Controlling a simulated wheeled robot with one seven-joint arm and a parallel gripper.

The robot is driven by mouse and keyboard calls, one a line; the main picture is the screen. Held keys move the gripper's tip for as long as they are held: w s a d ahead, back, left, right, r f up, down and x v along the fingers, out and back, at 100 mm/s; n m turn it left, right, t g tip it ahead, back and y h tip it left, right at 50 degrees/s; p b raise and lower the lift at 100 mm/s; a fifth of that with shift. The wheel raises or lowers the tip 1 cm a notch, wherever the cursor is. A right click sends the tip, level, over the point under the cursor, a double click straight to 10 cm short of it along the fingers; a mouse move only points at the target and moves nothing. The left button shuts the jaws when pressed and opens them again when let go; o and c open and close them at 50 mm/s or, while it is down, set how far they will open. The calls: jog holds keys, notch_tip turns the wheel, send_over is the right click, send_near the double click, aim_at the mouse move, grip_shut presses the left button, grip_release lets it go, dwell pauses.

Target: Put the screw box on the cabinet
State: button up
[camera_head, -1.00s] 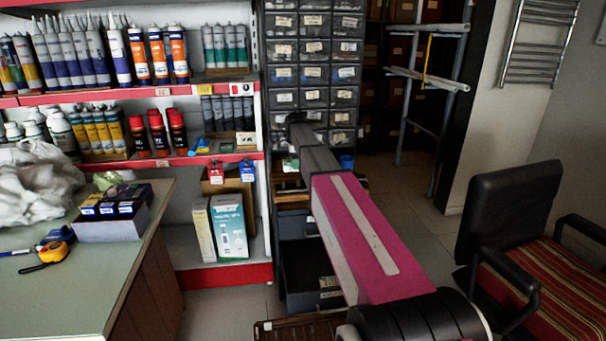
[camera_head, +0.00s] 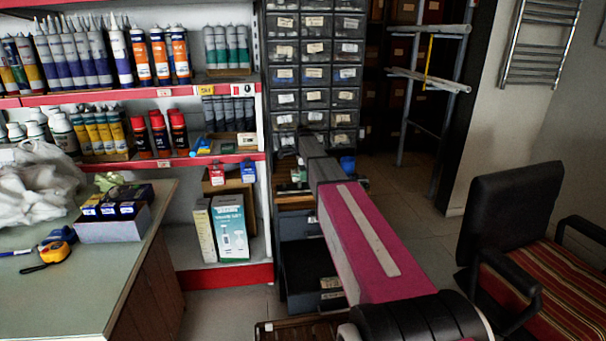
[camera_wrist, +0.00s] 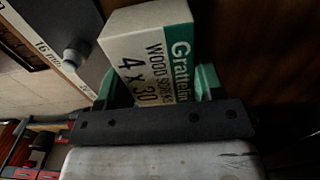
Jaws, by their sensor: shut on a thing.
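In the wrist view the screw box (camera_wrist: 147,48) is white and green, printed "WOOD SCREWS 4 x 30". My gripper (camera_wrist: 157,82) is shut on it, with green fingers at its two sides. In the head view my arm reaches toward the dark cabinet, which has a wall of small labelled drawers (camera_head: 315,74) above and larger grey drawers (camera_head: 298,224) below. A ledge with small items lies between them. The gripper and box are hidden behind my arm in the head view, so their exact place over the ledge cannot be told.
A shelf rack (camera_head: 215,276) with tubes and cans stands left of the cabinet. A blue cup-like item (camera_head: 348,164) is beside my arm's end. A counter (camera_head: 95,285) is at left, a striped chair (camera_head: 550,285) at right. Bare floor lies between cabinet and chair.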

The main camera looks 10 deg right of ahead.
jog(key=shift+f, duration=0.1)
jog(key=o, duration=1.1)
notch_tip(320, 180, up, 12)
jog(key=shift+r, duration=0.15)
